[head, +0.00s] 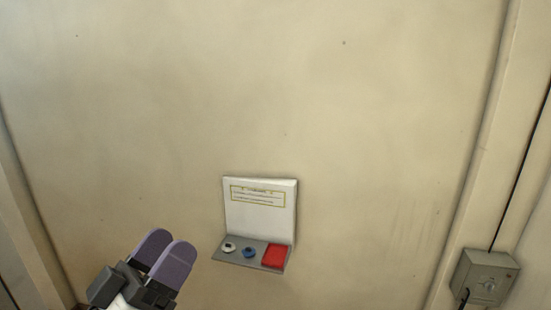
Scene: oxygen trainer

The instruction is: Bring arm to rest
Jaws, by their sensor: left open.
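My left gripper (170,252) is at the lower left of the head view, with two purple-grey finger pads pointing up and to the right. The pads stand apart with nothing visible between them. It is left of the wall panel and, in the picture, does not overlap it. The oxygen trainer panel (275,212) has a white back plate with a yellow-framed label. My right gripper is not in view.
The beige wall (290,90) is bare above and around the panel. A grey box (485,277) with a round fitting and a dark cable is at the lower right. Raised vertical trim runs along both sides of the wall.

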